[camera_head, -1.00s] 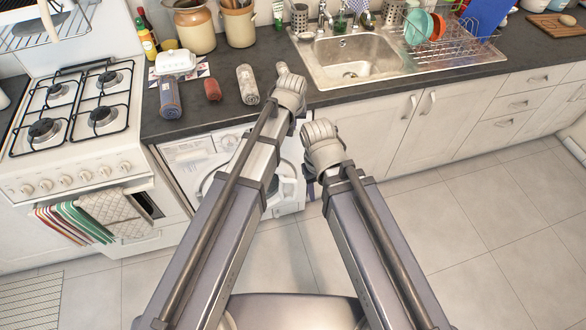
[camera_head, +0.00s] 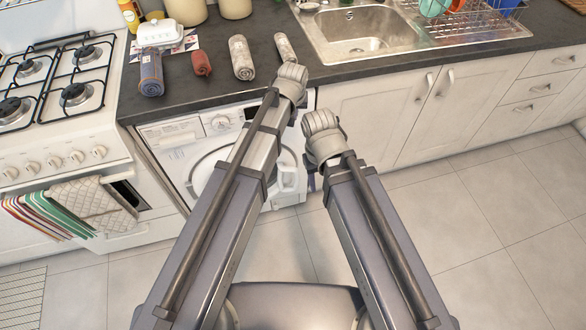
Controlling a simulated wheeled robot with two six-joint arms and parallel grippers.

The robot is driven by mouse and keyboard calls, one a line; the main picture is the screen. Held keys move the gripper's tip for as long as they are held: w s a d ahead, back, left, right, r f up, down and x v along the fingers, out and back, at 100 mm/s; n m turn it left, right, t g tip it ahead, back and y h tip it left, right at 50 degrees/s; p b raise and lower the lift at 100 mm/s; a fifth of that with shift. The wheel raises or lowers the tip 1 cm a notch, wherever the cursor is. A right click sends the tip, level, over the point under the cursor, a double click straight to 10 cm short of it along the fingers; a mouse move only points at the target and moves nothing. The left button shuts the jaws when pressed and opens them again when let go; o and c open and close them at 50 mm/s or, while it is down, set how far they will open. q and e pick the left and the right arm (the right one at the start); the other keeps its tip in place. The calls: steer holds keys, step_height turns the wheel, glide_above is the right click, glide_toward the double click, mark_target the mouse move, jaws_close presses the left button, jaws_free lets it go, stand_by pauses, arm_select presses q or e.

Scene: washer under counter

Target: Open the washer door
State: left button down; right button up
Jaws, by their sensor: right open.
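The white washer (camera_head: 172,133) sits under the dark counter, left of centre. Its round door (camera_head: 207,171) faces me and looks shut, but my left arm covers its middle and I cannot tell for certain. A white part at the door's right side (camera_head: 288,180) shows between my two arms. My right gripper (camera_head: 314,181) shows only as a small dark piece beside the washer's right edge, mostly hidden by my right arm. It is open; contact with the door cannot be made out. My left gripper is hidden behind its arm.
A stove (camera_head: 62,115) with towels on its front rail stands left of the washer. White cabinets (camera_head: 385,120) run to the right. Rolled towels (camera_head: 242,58) and a sink (camera_head: 362,38) are on the counter (camera_head: 190,103). The tiled floor (camera_head: 470,240) is clear at right.

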step_height(320, 180, down, 22)
steer(key=b, duration=1.9)
steer(key=shift+r, duration=0.25)
step_height(320, 180, down, 9)
steer(key=b, duration=0.9)
steer(key=shift+f+b, duration=0.2)
steer(key=shift+b, duration=0.2)
steer(key=shift+d, duration=0.1)
